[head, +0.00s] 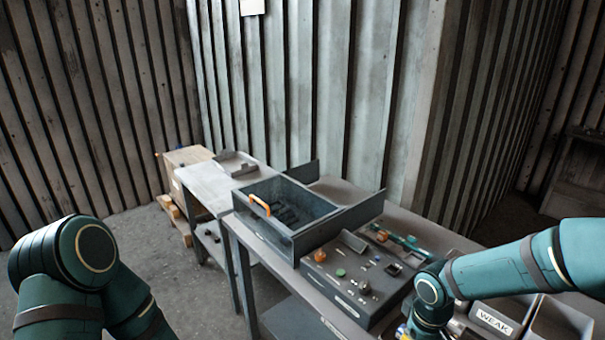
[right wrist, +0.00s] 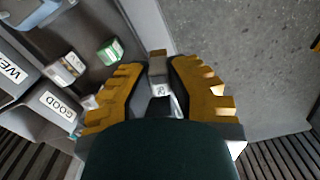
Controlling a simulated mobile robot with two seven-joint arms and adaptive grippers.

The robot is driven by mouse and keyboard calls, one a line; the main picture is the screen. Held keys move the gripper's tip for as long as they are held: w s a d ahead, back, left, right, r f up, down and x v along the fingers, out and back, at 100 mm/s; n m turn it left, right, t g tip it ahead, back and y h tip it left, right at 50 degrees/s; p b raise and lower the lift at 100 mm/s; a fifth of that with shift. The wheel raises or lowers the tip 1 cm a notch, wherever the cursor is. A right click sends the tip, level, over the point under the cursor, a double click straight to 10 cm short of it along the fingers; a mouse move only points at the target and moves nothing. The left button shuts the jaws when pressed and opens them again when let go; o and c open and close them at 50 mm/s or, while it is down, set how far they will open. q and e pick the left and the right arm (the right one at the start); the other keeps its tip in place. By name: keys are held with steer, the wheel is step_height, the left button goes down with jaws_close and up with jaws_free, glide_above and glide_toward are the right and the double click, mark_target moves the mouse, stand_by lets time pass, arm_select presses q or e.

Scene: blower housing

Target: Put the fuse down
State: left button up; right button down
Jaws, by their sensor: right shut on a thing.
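In the right wrist view my right gripper (right wrist: 157,85) has its yellow fingers closed around a small fuse (right wrist: 158,66) with a brownish end and a grey body. A pale marked face shows lower down between the fingers. Bins labelled WEAK (head: 493,322) and GOOD (right wrist: 60,108) are at the right of the bench, left of the gripper in the wrist view. My left gripper is out of view.
A green-and-white block (right wrist: 110,52) and a pale block (right wrist: 68,68) lie near the bins. A grey panel (head: 330,290) with knobs and small parts lies on the bench. Behind it is a grey open box (head: 290,232) with an orange handle. Floor beside the bench is clear.

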arm_select(q)
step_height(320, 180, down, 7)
steer(key=b, duration=0.5)
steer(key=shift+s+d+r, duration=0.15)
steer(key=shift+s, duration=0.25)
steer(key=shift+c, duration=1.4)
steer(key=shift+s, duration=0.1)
arm_select(e)
steer(key=s+a+f+m, duration=0.1)
steer(key=a+f+m, duration=0.4)
steer(key=f, duration=0.5)
steer(key=shift+a, duration=0.65)
